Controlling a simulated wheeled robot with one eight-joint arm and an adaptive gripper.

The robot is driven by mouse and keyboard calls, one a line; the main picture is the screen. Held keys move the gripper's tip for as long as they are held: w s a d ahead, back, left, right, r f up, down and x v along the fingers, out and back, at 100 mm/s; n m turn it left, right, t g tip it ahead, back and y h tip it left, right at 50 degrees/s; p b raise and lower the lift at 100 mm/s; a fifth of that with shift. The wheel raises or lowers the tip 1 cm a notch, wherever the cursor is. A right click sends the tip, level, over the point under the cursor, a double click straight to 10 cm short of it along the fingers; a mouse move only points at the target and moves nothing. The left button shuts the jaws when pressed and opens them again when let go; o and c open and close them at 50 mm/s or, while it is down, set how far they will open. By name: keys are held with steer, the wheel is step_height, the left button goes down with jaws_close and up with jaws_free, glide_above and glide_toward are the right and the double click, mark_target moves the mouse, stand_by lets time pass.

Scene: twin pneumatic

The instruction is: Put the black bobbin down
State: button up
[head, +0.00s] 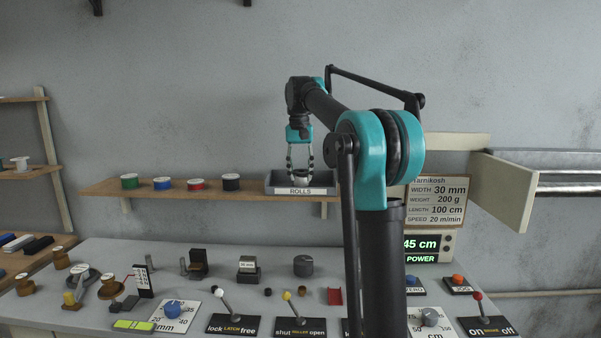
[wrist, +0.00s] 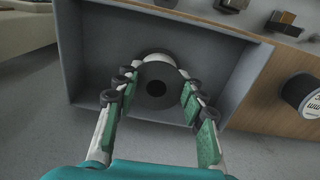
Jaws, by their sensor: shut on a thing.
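My gripper (head: 300,166) points down over the grey tray marked ROLLS (head: 300,190). Its two fingers are shut on a round, pale-rimmed bobbin (wrist: 155,57) with a dark hole in its middle. In the head view the held bobbin (head: 301,173) shows between the fingertips at about the tray's rim. The wrist view shows it within the tray's walls (wrist: 82,50); I cannot tell whether it touches the floor. A separate black bobbin (head: 231,183) stands on the shelf left of the tray and shows at the right edge of the wrist view (wrist: 300,97).
Green (head: 130,182), blue (head: 163,184) and red (head: 196,185) bobbins stand on the wooden shelf (head: 100,190). The workbench (head: 215,262) below carries levers, dials and small parts. Inside the tray, there is bare floor around the held bobbin.

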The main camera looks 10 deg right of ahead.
steer(key=shift+f, duration=0.35)
steer(key=o, duration=1.1)
